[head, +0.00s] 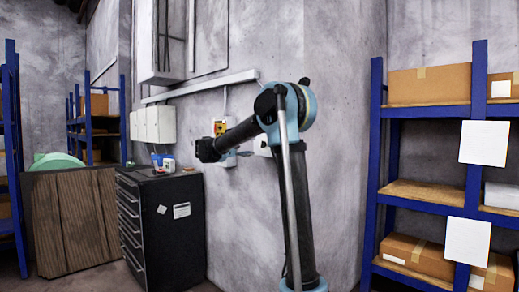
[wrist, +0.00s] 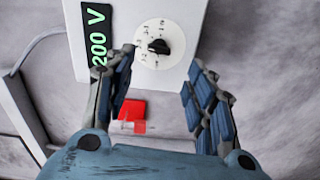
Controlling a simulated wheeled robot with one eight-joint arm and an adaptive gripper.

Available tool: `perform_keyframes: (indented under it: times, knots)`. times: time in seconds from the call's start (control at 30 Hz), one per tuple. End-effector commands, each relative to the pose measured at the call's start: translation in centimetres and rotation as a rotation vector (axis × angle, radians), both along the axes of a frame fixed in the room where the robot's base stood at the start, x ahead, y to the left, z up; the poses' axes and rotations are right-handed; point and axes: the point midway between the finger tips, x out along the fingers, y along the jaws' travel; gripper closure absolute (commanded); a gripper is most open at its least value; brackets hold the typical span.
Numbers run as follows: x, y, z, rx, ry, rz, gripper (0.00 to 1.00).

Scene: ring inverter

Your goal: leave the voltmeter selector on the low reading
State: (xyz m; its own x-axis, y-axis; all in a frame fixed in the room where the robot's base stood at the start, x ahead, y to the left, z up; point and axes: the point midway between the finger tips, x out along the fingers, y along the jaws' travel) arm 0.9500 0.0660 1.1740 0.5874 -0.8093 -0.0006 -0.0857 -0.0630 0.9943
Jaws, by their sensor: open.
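The voltmeter selector is a small black knob (wrist: 158,46) on a round white dial (wrist: 146,59) with small marks around its edge. It sits on a pale box (wrist: 180,20) in the wrist view. A dark display (wrist: 98,42) to its left reads "200 V" in green, turned sideways. The knob's narrow end appears to point left; I cannot read the marks. My gripper (wrist: 162,57) is open, with one finger on each side of the dial, and holds nothing. In the head view, my arm covers part of the wall around the selector, and I cannot make it out.
A red square (wrist: 132,110) shows between my fingers below the pale box. In the head view, a black drawer cabinet (head: 160,228) stands left of my arm. A blue shelf rack (head: 374,150) with cardboard boxes (head: 430,84) stands at the right.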

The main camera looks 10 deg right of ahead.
Motion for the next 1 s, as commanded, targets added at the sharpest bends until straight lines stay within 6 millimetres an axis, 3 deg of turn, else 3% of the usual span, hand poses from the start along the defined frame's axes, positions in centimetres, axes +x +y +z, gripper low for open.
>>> perform_keyframes:
  times: [0.43, 0.93, 1.0]
  knots:
    - [4.2, -5.9, 0.0, 0.0, 0.0, -0.001, 0.5]
    - [5.1, -7.0, 0.0, 0.0, 0.0, 0.0, 0.5]
    - [5.1, -6.9, 0.0, 0.0, 0.0, 0.0, 0.64]
